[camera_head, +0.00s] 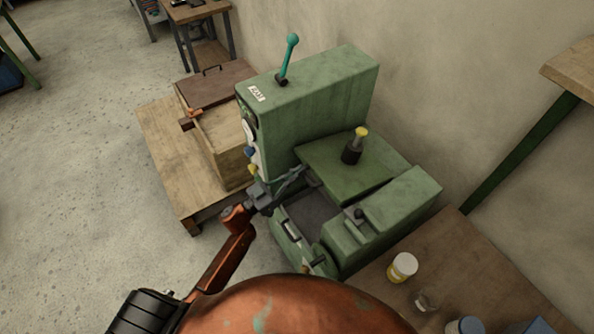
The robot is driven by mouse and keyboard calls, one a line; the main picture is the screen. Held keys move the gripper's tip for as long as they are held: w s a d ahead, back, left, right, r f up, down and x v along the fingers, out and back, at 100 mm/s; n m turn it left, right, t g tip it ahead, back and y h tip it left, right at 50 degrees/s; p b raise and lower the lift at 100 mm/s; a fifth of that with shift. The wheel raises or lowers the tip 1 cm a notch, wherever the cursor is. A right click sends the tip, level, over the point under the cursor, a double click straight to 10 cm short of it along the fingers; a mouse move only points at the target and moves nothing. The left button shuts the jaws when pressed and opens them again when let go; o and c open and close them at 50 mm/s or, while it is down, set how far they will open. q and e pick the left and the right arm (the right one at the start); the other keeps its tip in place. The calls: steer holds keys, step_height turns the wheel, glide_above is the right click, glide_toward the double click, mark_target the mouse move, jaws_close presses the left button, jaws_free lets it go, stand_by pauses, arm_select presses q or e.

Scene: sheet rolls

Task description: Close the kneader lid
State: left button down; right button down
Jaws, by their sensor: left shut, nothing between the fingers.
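The green kneader (320,100) stands beside the wall, with a tall back block and a lower front part. Its lid (375,173) is a flat green plate carrying a black knob with a yellow top (353,146). The dark trough (308,208) shows open in front of the lid's left edge. My left gripper (295,176) is shut and empty, its fingertips close to the lid's left edge above the trough. I cannot tell whether they touch the lid. My right gripper is out of view.
A teal-knobbed lever (288,58) rises from the block's top. A wooden box (222,138) on a low platform (165,150) stands left of the kneader. A wooden table (455,260) with a yellow-white jar (402,267) is at lower right.

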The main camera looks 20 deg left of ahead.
arm_select(q)
steer(key=shift+f, duration=0.15)
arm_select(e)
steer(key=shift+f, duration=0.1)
